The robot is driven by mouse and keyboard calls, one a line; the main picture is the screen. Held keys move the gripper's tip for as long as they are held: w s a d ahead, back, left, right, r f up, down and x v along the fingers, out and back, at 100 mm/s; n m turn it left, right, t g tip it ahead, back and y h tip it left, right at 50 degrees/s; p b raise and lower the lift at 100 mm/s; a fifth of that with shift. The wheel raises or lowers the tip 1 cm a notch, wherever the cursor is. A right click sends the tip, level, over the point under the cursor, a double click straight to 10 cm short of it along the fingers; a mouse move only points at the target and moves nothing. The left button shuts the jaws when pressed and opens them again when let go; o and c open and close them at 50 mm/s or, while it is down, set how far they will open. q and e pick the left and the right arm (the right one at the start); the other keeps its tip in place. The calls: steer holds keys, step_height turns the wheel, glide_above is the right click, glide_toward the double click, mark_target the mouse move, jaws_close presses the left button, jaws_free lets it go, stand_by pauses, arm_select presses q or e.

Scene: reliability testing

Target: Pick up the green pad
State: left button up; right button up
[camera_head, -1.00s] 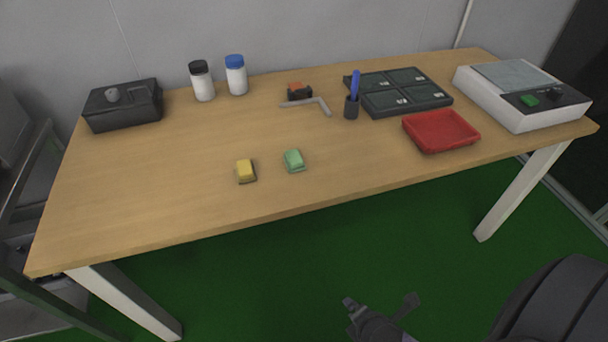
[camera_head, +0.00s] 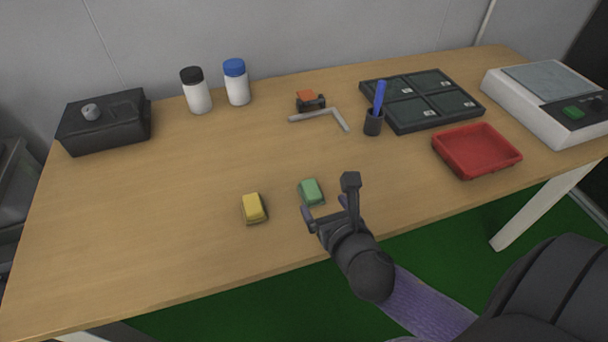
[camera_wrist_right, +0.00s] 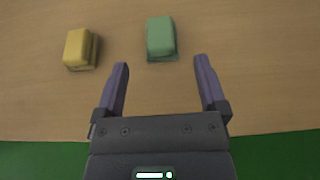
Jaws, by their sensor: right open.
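The green pad (camera_head: 311,191) lies on the wooden table near its front edge, to the right of a yellow pad (camera_head: 254,208). My right gripper (camera_head: 329,199) is open and empty, over the front part of the table, just to the near right of the green pad. In the right wrist view the green pad (camera_wrist_right: 161,37) lies beyond the two fingertips (camera_wrist_right: 162,62), roughly centred between them, not touching them. The yellow pad (camera_wrist_right: 80,48) shows left of the left finger there. My left gripper is not in view.
A red tray (camera_head: 476,150) stands on the right, near a dark compartment tray (camera_head: 422,98) and a pen cup (camera_head: 373,123). A grey angled bar (camera_head: 320,116) lies behind the pads. Two bottles and a black box (camera_head: 106,122) stand at the back left. The table around the pads is clear.

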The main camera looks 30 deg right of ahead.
mark_target(312, 189)
steer(key=b+x, duration=0.1)
steer(key=x, duration=0.1)
steer(key=b+x, duration=0.2)
steer(key=x, duration=0.1)
steer(key=b+x, duration=0.1)
steer(key=x, duration=0.1)
steer(key=shift+w+d+f, duration=0.1)
steer(key=shift+w+f, duration=0.1)
steer(key=shift+f, duration=0.25)
steer(key=shift+w+d, duration=0.1)
steer(key=shift+w, duration=0.25)
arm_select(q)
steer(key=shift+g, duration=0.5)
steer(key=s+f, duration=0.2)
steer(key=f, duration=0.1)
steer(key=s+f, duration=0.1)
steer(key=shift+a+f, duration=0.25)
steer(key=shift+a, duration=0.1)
arm_select(e)
steer(key=shift+r, duration=0.15)
steer(key=c, duration=0.9)
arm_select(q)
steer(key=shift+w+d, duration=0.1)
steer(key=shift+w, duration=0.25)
arm_select(e)
steer(key=shift+c, duration=1.3)
